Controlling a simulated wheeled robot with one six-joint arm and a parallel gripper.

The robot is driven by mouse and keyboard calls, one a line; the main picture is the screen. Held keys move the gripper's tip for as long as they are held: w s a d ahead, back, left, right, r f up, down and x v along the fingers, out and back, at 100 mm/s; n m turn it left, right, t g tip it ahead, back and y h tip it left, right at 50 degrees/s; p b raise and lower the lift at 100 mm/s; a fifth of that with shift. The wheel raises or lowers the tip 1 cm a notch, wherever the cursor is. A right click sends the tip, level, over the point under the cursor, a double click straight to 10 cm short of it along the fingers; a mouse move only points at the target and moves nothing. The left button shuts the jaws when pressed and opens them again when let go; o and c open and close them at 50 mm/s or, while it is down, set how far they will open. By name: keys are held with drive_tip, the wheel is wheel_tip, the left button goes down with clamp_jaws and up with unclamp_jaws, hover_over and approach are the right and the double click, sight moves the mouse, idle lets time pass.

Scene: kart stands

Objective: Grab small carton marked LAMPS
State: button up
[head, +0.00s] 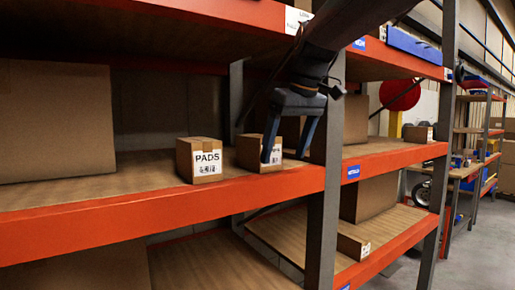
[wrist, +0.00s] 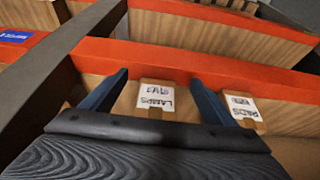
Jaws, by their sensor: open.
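The small brown carton marked LAMPS (head: 249,153) stands on the middle shelf near the upright post, its white label partly hidden by a finger in the head view. In the wrist view the LAMPS carton (wrist: 155,98) shows between my two fingers, with its label readable. My gripper (head: 284,158) is open and empty, fingers pointing down, at the carton's front right in the head view. My gripper also shows in the wrist view (wrist: 159,78). I cannot tell whether a finger touches the carton.
A similar carton marked PADS (head: 203,160) stands just left of the LAMPS carton; it lies outside my right finger in the wrist view (wrist: 243,108). A dark upright post (head: 325,195) is close on the right. An orange-edged upper shelf (head: 225,12) overhangs. A large box (head: 55,120) stands left.

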sight(258, 153)
drive_tip(key=w+a+p, duration=0.1)
drive_tip(key=w, duration=0.1)
drive_tip(key=w+a+p, duration=0.1)
drive_tip(key=w+a, duration=0.1)
drive_tip(key=w+a+p, duration=0.1)
drive_tip(key=w+a, duration=0.1)
drive_tip(key=w, duration=0.1)
drive_tip(key=shift+w, duration=0.1)
drive_tip(key=shift+w+a+p, duration=0.65)
drive_tip(key=shift+w+p, duration=0.15)
drive_tip(key=shift+w, duration=0.1)
drive_tip(key=shift+x, duration=1.55)
drive_tip(key=shift+d, duration=0.1)
drive_tip(key=c, duration=1.4)
drive_tip(key=shift+c, duration=0.4)
drive_tip(key=shift+r, duration=0.1)
